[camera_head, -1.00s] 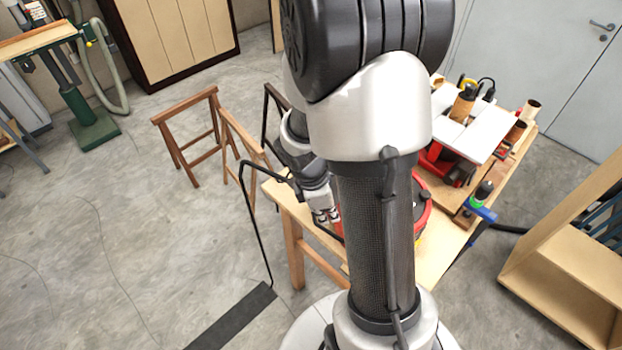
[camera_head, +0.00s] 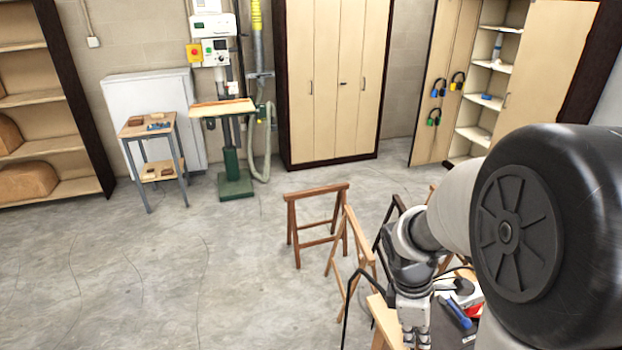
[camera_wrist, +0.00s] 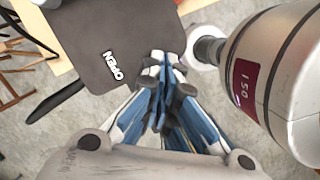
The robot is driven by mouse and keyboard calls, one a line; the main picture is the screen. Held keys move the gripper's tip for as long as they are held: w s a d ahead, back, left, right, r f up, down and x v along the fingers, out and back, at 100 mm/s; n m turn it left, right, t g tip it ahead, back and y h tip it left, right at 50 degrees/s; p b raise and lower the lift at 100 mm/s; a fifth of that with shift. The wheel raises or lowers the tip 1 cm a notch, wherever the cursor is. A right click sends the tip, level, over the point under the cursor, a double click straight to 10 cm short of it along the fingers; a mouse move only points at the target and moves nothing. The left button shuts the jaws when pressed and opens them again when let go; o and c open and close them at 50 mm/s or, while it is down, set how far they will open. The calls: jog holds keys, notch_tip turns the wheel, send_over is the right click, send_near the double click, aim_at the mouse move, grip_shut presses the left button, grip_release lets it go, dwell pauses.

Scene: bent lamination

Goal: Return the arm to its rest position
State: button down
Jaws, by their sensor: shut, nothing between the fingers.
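My arm reaches down from the right side of the head view, its large dark joint filling the lower right. My gripper (camera_head: 414,330) hangs low by the worktable (camera_head: 384,318), pointing down. In the wrist view, my gripper (camera_wrist: 163,68) has its blue-and-grey fingers drawn together with nothing between them. A dark grey panel lettered "OPEN" (camera_wrist: 95,45) lies beyond the fingertips in that view. I cannot tell how far the fingers are from it.
Wooden trestles (camera_head: 318,192) stand on the floor left of my arm. A green-based machine (camera_head: 234,180), a small stand (camera_head: 150,130) and a tall cabinet (camera_head: 330,80) are along the back. A blue-handled tool (camera_head: 455,312) lies beside my gripper. The floor at left is clear.

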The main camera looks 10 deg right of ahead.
jog(key=s+a+f+m+t+y+b, duration=0.1)
jog(key=s+a+f+m+t+b, duration=0.1)
jog(key=s+a+m+b, duration=0.3)
jog(key=s+a+f+m+t+y+b, duration=0.1)
jog(key=s+a+m+t+b, duration=0.2)
jog(key=b, duration=1)
jog(key=s+a+m, duration=0.2)
jog(key=a+m, duration=0.2)
jog(key=shift+s+a+f+t+b, duration=0.2)
jog(key=shift+s+f+t+b, duration=0.1)
jog(key=shift+f+t, duration=0.1)
jog(key=shift+d, duration=0.1)
